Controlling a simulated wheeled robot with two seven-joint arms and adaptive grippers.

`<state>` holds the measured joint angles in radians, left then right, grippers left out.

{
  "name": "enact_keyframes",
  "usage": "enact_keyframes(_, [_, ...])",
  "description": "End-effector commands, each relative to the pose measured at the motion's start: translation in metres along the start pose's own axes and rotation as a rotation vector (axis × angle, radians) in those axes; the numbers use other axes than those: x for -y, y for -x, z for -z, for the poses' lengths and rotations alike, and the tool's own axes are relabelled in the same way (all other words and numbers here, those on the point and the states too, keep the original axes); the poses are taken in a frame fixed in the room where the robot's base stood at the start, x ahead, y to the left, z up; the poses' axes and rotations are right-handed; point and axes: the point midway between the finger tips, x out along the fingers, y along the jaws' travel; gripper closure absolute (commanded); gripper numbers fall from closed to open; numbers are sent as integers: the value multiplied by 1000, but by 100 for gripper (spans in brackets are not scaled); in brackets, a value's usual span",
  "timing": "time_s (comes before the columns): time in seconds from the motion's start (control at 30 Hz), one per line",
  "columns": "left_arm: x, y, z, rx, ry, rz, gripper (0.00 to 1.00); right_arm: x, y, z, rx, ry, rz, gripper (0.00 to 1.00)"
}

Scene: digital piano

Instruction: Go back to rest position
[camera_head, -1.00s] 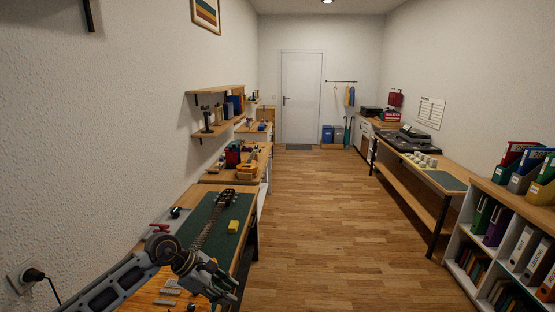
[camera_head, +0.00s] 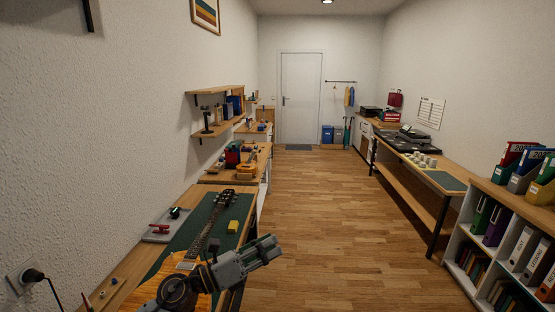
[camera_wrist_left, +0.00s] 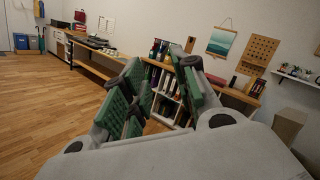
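My left gripper (camera_head: 273,248) is in the lower middle of the head view. It points right, over the front edge of the near workbench, with floor behind it. In the left wrist view its green-padded fingers (camera_wrist_left: 162,85) stand apart with nothing between them, so it is open and empty. An orange-bodied electric guitar (camera_head: 212,218) lies on the green mat (camera_head: 240,206) of the bench. My left arm hides part of its body. My right gripper is not in view.
A yellow block (camera_head: 233,227) lies on the mat by the guitar neck. A grey tray (camera_head: 158,236) with a red tool is near the wall. A bookshelf (camera_head: 480,250) and a long table (camera_head: 425,170) stand at the right. The wooden floor (camera_head: 330,220) between is clear.

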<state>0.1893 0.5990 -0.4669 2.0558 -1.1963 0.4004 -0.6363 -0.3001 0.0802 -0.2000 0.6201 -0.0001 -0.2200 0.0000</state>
Motion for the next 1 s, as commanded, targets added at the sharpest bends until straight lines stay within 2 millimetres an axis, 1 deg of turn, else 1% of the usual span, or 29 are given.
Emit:
enact_keyframes(0.07, [0,2,-11,82,86,-21,71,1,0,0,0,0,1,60])
enact_keyframes(0.27, [-10,14,-36,278,302,-86,71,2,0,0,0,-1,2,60])
enact_keyframes(0.4, [-23,29,-49,411,457,-139,71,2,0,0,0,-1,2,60])
enact_keyframes(0.53, [-38,46,-56,531,602,-194,71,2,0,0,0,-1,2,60])
enact_keyframes(0.77, [-68,83,-53,733,862,-306,71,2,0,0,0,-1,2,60])
enact_keyframes(0.87, [-81,101,-46,817,975,-358,71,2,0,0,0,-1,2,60])
enact_keyframes(1.0, [-98,128,-31,932,1130,-440,71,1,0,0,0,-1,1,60])
